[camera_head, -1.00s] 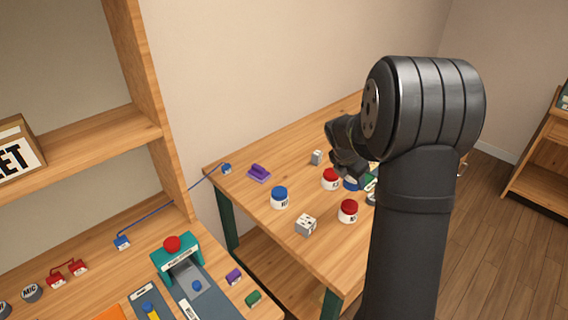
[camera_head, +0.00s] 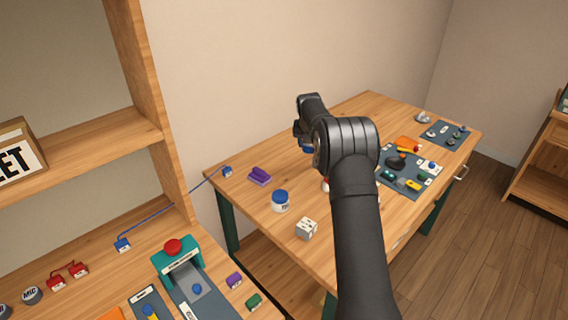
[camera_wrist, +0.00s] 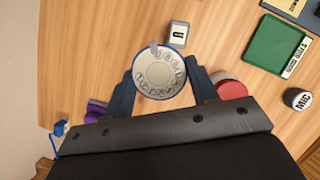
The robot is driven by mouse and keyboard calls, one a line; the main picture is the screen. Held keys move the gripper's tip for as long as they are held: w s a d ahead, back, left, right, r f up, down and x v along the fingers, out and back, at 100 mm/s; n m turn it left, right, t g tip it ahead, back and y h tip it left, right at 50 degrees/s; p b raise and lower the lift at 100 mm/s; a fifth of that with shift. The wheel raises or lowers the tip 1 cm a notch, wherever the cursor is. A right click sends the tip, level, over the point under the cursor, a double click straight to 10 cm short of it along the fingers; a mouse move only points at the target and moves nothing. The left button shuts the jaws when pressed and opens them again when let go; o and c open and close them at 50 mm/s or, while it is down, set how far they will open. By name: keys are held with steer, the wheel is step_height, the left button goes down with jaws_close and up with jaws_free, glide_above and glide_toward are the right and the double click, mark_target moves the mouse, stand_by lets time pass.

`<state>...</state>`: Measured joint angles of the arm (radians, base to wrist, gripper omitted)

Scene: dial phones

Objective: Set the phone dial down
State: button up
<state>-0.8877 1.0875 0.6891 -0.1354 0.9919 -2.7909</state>
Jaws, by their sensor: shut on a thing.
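The phone dial (camera_wrist: 160,72) is a round disc with a pale centre, a ring of characters and a blue rim. In the wrist view it sits between the two dark fingers of my gripper (camera_wrist: 161,88), which is shut on it from both sides. In the head view my gripper (camera_head: 303,139) is over the far part of the wooden table (camera_head: 250,208). A blue bit of the dial (camera_head: 306,149) shows beside my arm, which hides the rest. I cannot tell whether the dial touches the table.
A purple block (camera_head: 259,176), a blue-topped jar (camera_head: 280,201) and a white die (camera_head: 306,228) stand left of my arm. A red-topped jar (camera_wrist: 230,89) is close by my right finger. A small grey-white block (camera_wrist: 178,34) is just beyond the dial. A dark mat (camera_head: 427,172) holds several items.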

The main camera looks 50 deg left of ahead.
glide_above(285, 164)
steer(key=s, duration=0.1)
steer(key=f, duration=0.6)
steer(key=shift+s+d+f, duration=0.1)
steer(key=shift+d+f, duration=0.05)
steer(key=shift+d, duration=0.1)
steer(key=shift+f, duration=1.95)
steer(key=shift+f, duration=0.15)
steer(key=o, duration=1.2)
steer(key=shift+c, duration=0.2)
steer(key=v, duration=1.2)
steer(key=shift+a, duration=0.1)
